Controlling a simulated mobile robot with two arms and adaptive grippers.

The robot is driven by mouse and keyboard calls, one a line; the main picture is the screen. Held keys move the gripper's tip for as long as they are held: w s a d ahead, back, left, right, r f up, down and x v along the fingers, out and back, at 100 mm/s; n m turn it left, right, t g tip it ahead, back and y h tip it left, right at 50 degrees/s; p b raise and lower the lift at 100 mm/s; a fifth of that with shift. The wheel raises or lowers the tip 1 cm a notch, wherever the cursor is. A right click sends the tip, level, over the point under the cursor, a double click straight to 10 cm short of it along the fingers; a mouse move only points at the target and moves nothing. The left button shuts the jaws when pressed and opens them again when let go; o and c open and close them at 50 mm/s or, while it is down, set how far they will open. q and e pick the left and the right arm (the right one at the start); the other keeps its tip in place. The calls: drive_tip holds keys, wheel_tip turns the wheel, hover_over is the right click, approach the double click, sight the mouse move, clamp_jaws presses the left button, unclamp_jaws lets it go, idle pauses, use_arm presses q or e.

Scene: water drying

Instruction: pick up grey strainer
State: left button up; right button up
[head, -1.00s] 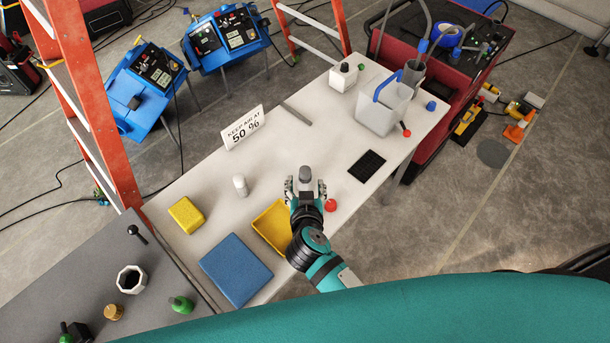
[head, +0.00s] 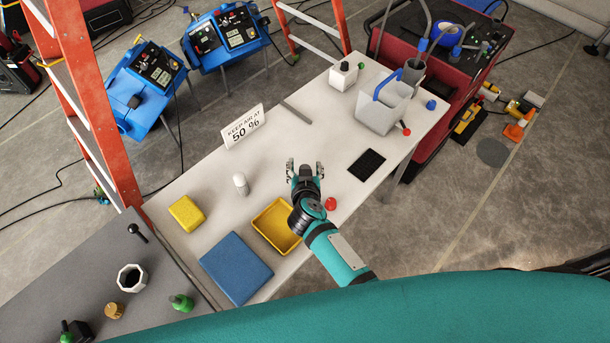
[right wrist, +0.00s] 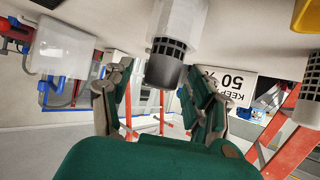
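A dark grey slotted piece, which looks like the grey strainer (right wrist: 165,70), shows at the top middle of the right wrist view. It joins a pale, whitish cylinder (right wrist: 180,20). My right gripper (head: 305,168) is open over the middle of the white table in the head view. In the right wrist view its two fingers (right wrist: 160,95) stand on either side of the grey piece, with gaps visible. In the head view I cannot make the strainer out apart from the gripper. My left gripper is not in view.
The white table (head: 320,130) holds a yellow tray (head: 270,240), blue pad (head: 236,268), yellow sponge (head: 186,213), white cylinder (head: 240,184), red knob (head: 331,204), black mat (head: 367,164), sign (head: 244,127) and grey-white bucket (head: 382,112). An orange ladder (head: 95,110) stands at left.

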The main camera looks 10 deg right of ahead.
clamp_jaws()
